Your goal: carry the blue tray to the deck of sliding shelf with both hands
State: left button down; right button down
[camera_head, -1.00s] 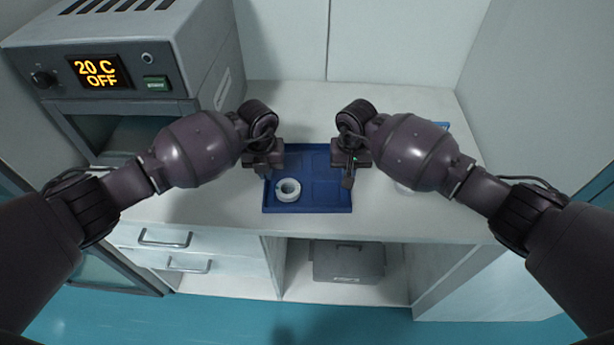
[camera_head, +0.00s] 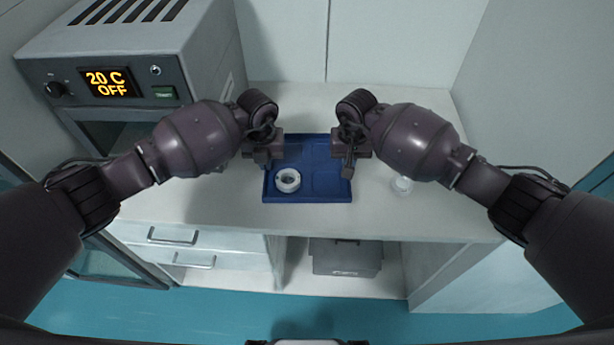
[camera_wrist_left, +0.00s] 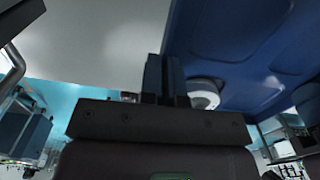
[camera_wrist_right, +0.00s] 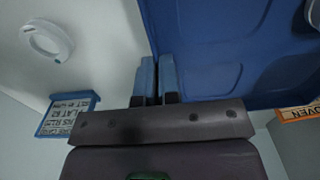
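The blue tray (camera_head: 322,184) is over the white counter in the head view, between my two grippers. A white ring-shaped item (camera_head: 288,180) sits in its front left part. My left gripper (camera_head: 262,163) is at the tray's left edge; the left wrist view shows its fingers (camera_wrist_left: 166,80) shut on the tray's rim. My right gripper (camera_head: 348,170) is at the right edge; the right wrist view shows its fingers (camera_wrist_right: 157,80) shut on that rim. Whether the tray touches the counter is unclear. I cannot identify the sliding shelf.
A grey oven (camera_head: 120,75) reading "20 C OFF" stands at the left. A grey box (camera_head: 346,258) sits in the open compartment below. A blue label sign (camera_wrist_right: 68,114) shows in the right wrist view.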

dwell(0.4)
